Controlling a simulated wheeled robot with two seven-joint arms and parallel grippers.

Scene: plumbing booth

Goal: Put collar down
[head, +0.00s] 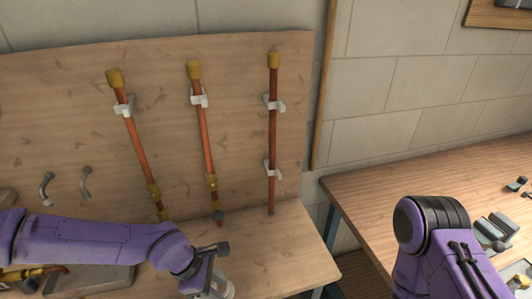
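Three copper pipes stand against the wooden backboard: left (135,142), middle (204,130) and right (272,140). Each has a brass cap at its top. My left gripper (212,282) is at the bottom edge, below the middle pipe, partly cut off. I cannot tell whether it holds anything. My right arm is at the lower right; its gripper is not clearly visible.
White clips (199,101) hold the pipes. Two grey curved hooks (46,188) are on the board at left.

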